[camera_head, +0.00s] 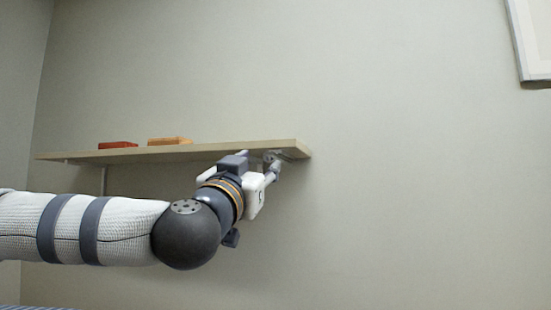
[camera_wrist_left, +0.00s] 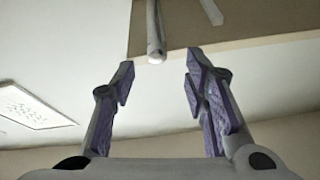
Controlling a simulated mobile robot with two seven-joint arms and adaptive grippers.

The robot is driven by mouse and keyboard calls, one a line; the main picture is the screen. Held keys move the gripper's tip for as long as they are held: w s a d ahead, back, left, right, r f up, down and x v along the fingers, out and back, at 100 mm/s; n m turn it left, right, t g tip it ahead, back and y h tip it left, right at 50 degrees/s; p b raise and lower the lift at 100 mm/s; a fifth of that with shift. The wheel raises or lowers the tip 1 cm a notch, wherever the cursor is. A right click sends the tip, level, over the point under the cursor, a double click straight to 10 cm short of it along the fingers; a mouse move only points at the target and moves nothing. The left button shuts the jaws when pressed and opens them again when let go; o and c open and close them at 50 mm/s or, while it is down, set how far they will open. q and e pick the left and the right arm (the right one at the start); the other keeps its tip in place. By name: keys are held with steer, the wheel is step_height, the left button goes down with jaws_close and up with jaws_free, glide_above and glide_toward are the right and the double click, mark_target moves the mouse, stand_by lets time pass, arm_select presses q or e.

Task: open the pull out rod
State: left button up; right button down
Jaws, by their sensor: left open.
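The pull-out rod (camera_wrist_left: 152,28) is a pale, thin bar under the shelf in the left wrist view. Its rounded near end is just beyond my fingertips and lies between them in the picture, nearer the left finger. My left gripper (camera_wrist_left: 160,72) is open, with its two purple-padded fingers apart and nothing between them. In the head view my left gripper (camera_head: 272,168) is at the right end of the wooden shelf (camera_head: 225,149), at its underside. I cannot make out the rod clearly there, behind the gripper. My right gripper is not in view.
A red folded item (camera_head: 118,145) and an orange one (camera_head: 169,141) lie on the shelf. A framed picture (camera_head: 533,40) hangs at upper right. The wall right of the shelf is clear.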

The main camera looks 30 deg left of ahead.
mark_target(268, 159)
arm_select(q)
steer(key=x, duration=0.7)
steer(key=shift+w+d+f, duration=0.1)
steer(key=shift+w+d, duration=0.05)
steer(key=shift+w, duration=0.05)
steer(key=shift+c, duration=0.5)
jaws_close()
